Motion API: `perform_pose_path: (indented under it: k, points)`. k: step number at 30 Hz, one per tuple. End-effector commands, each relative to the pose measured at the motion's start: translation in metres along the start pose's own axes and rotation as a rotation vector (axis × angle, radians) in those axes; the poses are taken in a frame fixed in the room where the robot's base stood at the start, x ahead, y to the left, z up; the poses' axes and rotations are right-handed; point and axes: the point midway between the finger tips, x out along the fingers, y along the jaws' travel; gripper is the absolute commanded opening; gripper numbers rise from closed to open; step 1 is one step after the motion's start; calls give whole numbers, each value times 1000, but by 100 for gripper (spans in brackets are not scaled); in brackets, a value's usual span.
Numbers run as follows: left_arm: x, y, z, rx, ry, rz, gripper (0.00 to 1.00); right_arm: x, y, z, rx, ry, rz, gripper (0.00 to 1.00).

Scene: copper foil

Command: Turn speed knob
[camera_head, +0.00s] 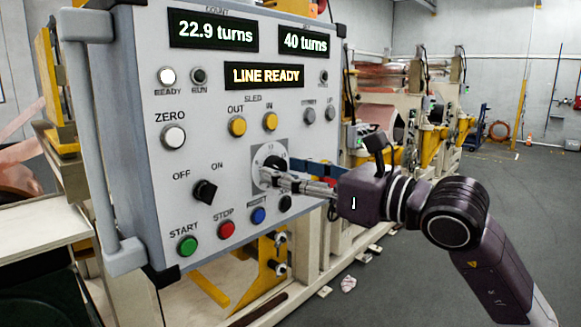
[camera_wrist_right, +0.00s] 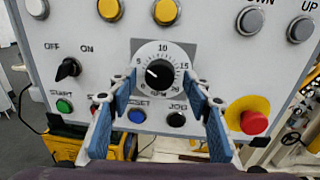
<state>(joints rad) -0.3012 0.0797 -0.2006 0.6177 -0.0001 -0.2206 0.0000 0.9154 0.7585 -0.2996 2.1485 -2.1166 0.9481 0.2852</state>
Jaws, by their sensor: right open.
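The speed knob (camera_wrist_right: 160,73) is a black knob on a round white dial marked with numbers. In the right wrist view its white pointer is turned to the upper left, close to the 5. In the head view the dial (camera_head: 265,153) is partly hidden by my right gripper (camera_head: 271,176). In the wrist view the blue-padded fingers of my right gripper (camera_wrist_right: 164,90) are open, one on each side of the dial, with the knob between them. I cannot tell whether a finger touches the knob. My left gripper is not in view.
The grey control panel (camera_head: 215,100) reads 22.9 turns, 40 turns and LINE READY. An on-off switch (camera_wrist_right: 68,69) is left of the dial. Start (camera_wrist_right: 64,105), stop, reset and jog buttons are low on the panel. A red emergency button (camera_wrist_right: 253,122) is right of the right finger.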

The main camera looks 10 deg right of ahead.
Motion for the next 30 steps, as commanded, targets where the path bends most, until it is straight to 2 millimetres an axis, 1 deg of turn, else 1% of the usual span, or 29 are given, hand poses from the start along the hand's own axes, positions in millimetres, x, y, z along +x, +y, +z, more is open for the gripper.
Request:
perform_pose_path:
  k: [3, 4, 15, 23, 30]
  points:
    - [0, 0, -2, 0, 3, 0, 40, 0, 0, 0, 0, 0, 0, 46]
    - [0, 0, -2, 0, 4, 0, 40, 0, 0, 0, 0, 0, 0, 44]
    - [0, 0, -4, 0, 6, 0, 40, 0, 0, 0, 0, 0, 0, 4]
    - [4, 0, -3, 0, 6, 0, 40, 0, 0, -1, -27, 2, 0, 4]
    - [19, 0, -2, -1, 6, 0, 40, -1, 0, -2, -148, 7, 0, 4]
